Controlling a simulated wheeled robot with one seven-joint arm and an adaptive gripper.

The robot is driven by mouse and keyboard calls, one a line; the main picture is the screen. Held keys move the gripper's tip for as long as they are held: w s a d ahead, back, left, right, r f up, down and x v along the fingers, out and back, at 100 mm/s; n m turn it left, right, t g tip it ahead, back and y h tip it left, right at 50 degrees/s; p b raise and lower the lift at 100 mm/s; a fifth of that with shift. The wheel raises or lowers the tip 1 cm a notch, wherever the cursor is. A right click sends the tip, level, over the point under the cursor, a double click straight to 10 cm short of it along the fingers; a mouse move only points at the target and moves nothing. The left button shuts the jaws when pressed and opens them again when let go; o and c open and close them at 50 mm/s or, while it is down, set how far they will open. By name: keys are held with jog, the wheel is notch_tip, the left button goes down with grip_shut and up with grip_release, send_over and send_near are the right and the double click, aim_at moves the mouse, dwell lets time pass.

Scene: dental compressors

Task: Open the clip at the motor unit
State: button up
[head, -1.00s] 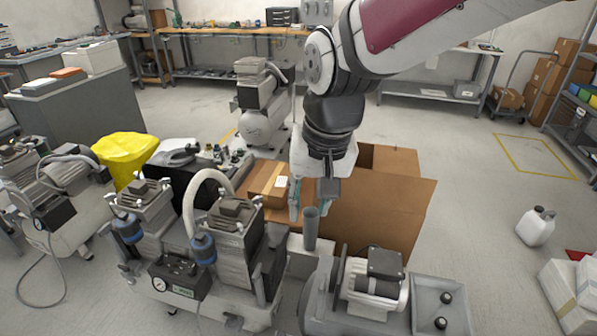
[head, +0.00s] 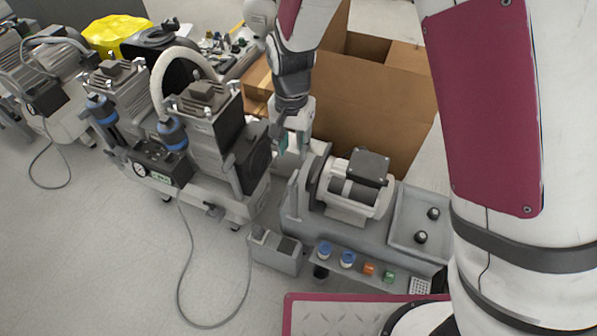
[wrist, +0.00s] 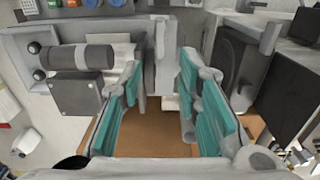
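The motor unit (head: 350,190) is a grey bench with a pale motor and a dark box on top, right of centre in the head view. Its motor (wrist: 80,92) is at the left of the wrist view. My gripper (head: 291,146) points down at the unit's left end, between it and the twin compressor. In the wrist view my gripper (wrist: 160,78) is open, its teal-padded fingers apart with nothing clamped. A light grey upright part (wrist: 161,50) shows ahead, between the fingertips. I cannot tell which part is the clip; my gripper hides some of that end.
A twin-head compressor (head: 205,150) with a pale hose stands close left. An open cardboard box (head: 370,110) is behind the motor unit. A grey pedal-like box (head: 276,250) and cable lie on the floor in front. Coloured knobs (head: 347,260) line the unit's front.

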aim_at(293, 177)
notch_tip(293, 177, down, 12)
jog(key=shift+r+b, duration=0.15)
jog(key=shift+b, duration=1)
grip_shut()
